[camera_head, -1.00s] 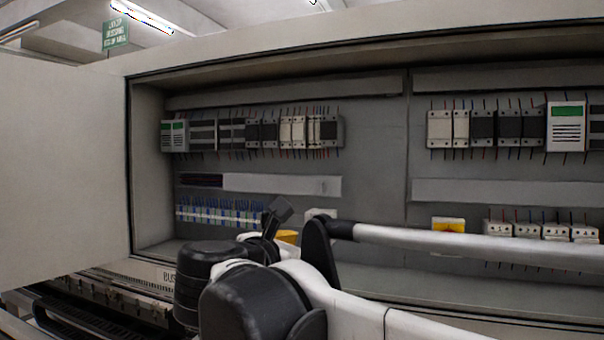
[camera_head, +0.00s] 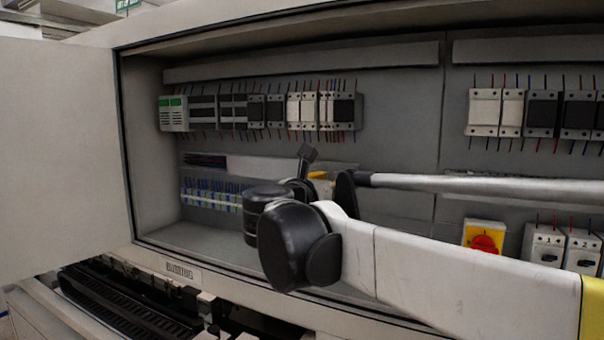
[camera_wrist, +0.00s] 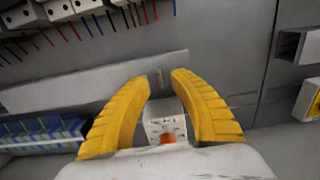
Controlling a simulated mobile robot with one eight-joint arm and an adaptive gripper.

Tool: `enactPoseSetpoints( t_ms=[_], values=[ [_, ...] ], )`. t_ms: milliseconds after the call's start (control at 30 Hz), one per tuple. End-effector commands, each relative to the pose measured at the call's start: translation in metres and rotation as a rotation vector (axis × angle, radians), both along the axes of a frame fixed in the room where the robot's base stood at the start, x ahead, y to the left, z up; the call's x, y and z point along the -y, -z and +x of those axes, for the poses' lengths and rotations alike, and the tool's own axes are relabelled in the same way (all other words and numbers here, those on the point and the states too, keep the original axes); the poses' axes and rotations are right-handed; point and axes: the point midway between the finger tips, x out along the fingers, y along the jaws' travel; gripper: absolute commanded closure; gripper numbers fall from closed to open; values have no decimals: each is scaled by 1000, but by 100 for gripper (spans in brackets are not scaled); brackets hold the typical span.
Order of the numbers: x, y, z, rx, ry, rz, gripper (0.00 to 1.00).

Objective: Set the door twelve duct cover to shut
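The duct cover (camera_head: 259,167) is a long light grey strip across the left bay of the open cabinet. At its left end the duct (camera_head: 203,160) is uncovered and dark wires show. My arm hides the cover's right part in the head view. In the wrist view the cover (camera_wrist: 70,87) runs slanting up to the right, with a small upright tab (camera_wrist: 159,78) near its right end. My gripper (camera_wrist: 159,79) has yellow fingers spread apart, with the tab seen between the tips. I cannot tell whether they touch it. In the head view my gripper (camera_head: 318,175) is mostly hidden.
Wired modules (camera_head: 290,110) line the rail above the duct, and blue terminals (camera_head: 212,194) sit below it. A white socket (camera_wrist: 165,122) shows between my fingers. The cabinet door (camera_head: 60,150) stands open at left. A red-and-yellow switch (camera_head: 484,237) is at right.

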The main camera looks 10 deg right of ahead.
Motion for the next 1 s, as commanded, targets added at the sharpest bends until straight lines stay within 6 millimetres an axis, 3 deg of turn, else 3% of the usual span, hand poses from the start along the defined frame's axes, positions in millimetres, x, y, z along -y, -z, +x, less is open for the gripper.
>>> enactPoseSetpoints(
  t_ms=[400, 433, 500, 533, 800, 1000],
  values=[
    [7, 1, 10, 1, -1, 1, 73],
    [7, 1, 10, 1, -1, 1, 77],
    [7, 0, 10, 1, -1, 1, 98],
    [7, 0, 10, 1, -1, 1, 100],
    [5, 1, 12, 0, -1, 0, 100],
    [-15, 1, 26, 0, -3, 0, 100]
  ],
)
